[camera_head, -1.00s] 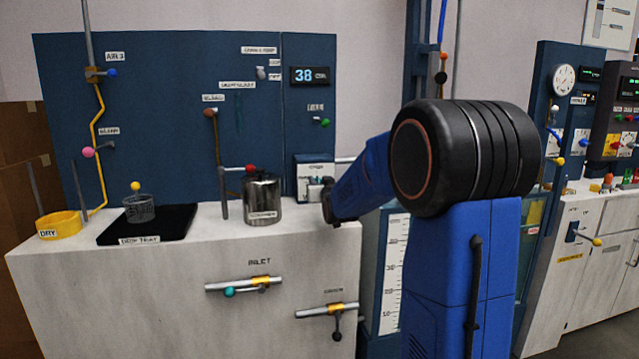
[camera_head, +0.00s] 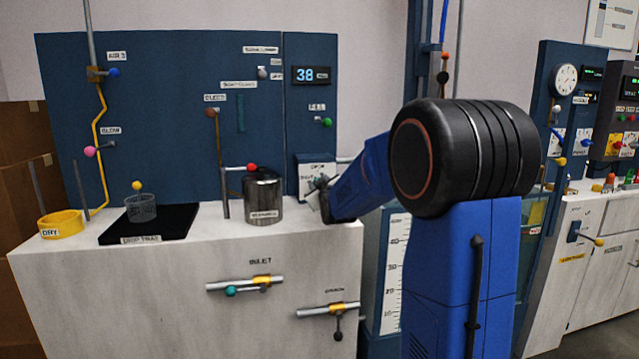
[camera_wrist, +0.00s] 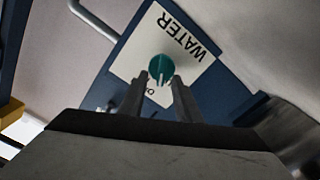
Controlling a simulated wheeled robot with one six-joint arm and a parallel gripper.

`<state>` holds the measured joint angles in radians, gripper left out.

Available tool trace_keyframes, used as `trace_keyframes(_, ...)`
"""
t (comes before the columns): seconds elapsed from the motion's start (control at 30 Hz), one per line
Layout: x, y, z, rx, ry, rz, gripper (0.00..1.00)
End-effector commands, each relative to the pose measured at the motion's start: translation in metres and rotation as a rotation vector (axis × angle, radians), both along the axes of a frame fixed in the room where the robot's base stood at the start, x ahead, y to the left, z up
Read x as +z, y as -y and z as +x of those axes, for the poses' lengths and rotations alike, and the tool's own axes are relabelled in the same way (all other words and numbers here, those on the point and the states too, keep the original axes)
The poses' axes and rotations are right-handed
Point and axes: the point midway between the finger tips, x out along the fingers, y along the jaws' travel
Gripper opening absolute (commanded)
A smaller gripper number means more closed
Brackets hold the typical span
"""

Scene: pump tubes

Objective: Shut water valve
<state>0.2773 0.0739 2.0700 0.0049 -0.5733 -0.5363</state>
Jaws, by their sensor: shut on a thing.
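The water valve is a round teal knob (camera_wrist: 160,68) on a white plate (camera_wrist: 200,45) lettered WATER, seen in the wrist view. A pale mark shows on the knob's lower part. My gripper (camera_wrist: 162,82) has its two fingers on either side of the knob and is shut on it. In the head view my gripper (camera_head: 318,184) reaches the small panel (camera_head: 312,164) at the right end of the bench, beside the metal pot. The knob is hidden there by the gripper and wrist.
A metal pot (camera_head: 263,195) with a red-knobbed lever (camera_head: 251,167) stands just left of my gripper. A black drip tray (camera_head: 178,222) with a mesh basket (camera_head: 141,207) and a yellow ring (camera_head: 62,224) lie farther left. The bench front (camera_head: 120,290) carries INLET and drain valves.

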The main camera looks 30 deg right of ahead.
Motion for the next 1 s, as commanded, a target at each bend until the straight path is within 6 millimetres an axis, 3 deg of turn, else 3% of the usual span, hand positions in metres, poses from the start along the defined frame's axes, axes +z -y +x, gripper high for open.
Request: trace_keyframes(1.0, -0.014, -0.009, 0.002, 0.001, -0.249, -0.865, 0.08)
